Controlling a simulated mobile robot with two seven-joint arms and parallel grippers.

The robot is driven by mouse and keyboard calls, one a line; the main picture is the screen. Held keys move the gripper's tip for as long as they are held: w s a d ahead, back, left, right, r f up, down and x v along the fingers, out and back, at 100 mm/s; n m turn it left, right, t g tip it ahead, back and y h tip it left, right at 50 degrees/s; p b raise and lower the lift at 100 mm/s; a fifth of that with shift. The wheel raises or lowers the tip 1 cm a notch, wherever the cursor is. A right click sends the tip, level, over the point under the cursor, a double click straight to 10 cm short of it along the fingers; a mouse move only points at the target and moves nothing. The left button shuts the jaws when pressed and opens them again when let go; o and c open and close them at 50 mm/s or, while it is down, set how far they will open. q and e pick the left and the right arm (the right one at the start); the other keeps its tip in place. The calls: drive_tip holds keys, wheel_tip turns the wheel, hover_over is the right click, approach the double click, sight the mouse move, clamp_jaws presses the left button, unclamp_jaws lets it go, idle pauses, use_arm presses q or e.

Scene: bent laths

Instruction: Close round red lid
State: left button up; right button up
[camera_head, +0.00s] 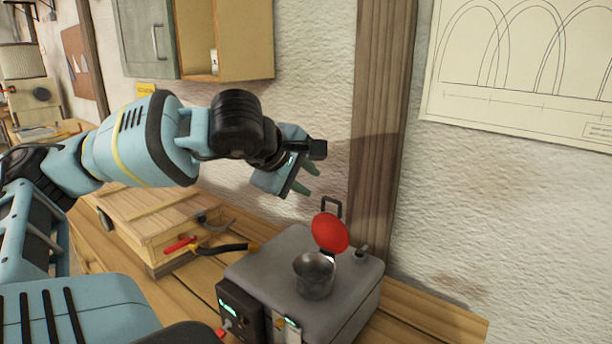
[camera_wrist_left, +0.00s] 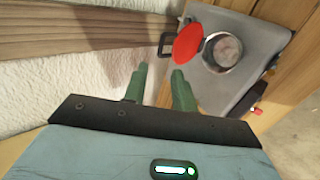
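The round red lid (camera_head: 330,233) stands tilted up and open at the back of a metal pot (camera_head: 314,276) set in a grey box-shaped machine (camera_head: 350,299). A dark square handle (camera_head: 331,206) sticks up from the lid's top edge. My left gripper (camera_head: 310,181) is above and to the left of the lid, apart from it. In the left wrist view the two green fingers (camera_wrist_left: 157,85) are apart with nothing between them, and the red lid (camera_wrist_left: 188,43) lies just beyond them beside the open pot (camera_wrist_left: 222,52). My right gripper is not in view.
A wooden box (camera_head: 150,222) stands left of the machine, with red-handled and black-and-yellow tools (camera_head: 222,248) beside it. A wooden post (camera_head: 381,120) and rough wall rise close behind the machine. A cabinet (camera_head: 220,40) hangs at upper left. Bare bench (camera_head: 425,312) shows at right.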

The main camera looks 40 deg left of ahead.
sight(331, 200)
use_arm(q)
drive_tip(key=b+x, duration=0.5)
drive_tip(key=x, duration=0.5)
drive_tip(key=shift+f, duration=0.45)
drive_tip(key=shift+w+f+b, duration=0.2)
drive_tip(key=shift+w+b, duration=0.05)
drive_tip(key=shift+b, duration=0.05)
drive_tip(key=shift+w+f, duration=0.1)
drive_tip(key=shift+w, duration=0.25)
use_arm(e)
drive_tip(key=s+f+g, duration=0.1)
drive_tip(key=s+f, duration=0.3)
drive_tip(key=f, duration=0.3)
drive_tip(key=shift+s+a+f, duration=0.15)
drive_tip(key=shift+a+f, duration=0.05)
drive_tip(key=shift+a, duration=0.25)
